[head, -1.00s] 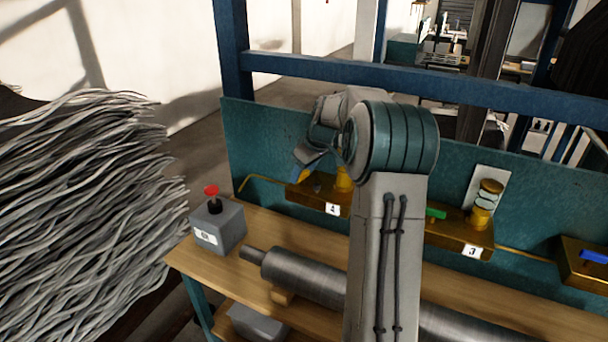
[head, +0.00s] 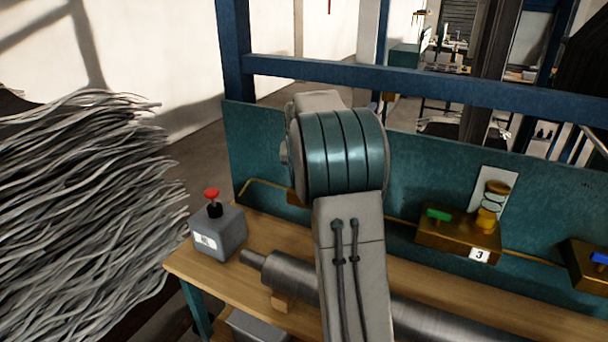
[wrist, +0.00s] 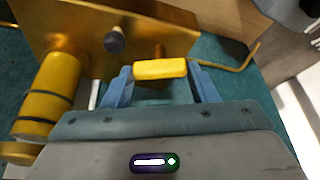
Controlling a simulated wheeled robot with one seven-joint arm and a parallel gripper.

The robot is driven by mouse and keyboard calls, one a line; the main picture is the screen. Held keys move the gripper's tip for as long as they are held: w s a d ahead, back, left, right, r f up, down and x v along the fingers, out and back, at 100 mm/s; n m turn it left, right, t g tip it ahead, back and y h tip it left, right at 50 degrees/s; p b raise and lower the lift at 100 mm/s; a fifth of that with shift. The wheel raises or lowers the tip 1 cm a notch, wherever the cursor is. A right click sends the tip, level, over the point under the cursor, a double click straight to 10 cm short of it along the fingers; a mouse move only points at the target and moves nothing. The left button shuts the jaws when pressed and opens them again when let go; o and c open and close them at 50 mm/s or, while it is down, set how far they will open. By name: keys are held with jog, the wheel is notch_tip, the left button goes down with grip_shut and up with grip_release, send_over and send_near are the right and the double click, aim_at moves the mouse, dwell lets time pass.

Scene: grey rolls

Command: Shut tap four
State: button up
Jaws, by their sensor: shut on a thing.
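In the wrist view, my gripper (wrist: 163,85) has its two blue fingers at either end of a short yellow tap handle (wrist: 160,69) and is shut on it. The handle lies crosswise between the fingertips, in front of the brass tap block (wrist: 65,22). A dark grey peg (wrist: 115,42) stands out of the block. A yellow banded cylinder (wrist: 52,92) is at the left. In the head view, my arm hides my gripper, the handle and nearly all of tap four. Tap three (head: 460,236), labelled 3 with a green handle (head: 438,215), is to the right.
A grey box with a red button (head: 212,194) stands on the bench's left end. A metal roll (head: 290,277) lies along the wooden bench (head: 225,278). A blue-handled tap (head: 598,258) is at the far right. A teal panel (head: 412,167) rises behind.

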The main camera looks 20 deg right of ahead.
jog(key=shift+m+g+h, duration=0.3)
jog(key=shift+m+h, duration=0.3)
jog(key=shift+m, duration=1.2)
jog(key=o, duration=1)
jog(key=b+v, duration=0.1)
jog(key=v, duration=1.3)
jog(key=shift+w, duration=0.1)
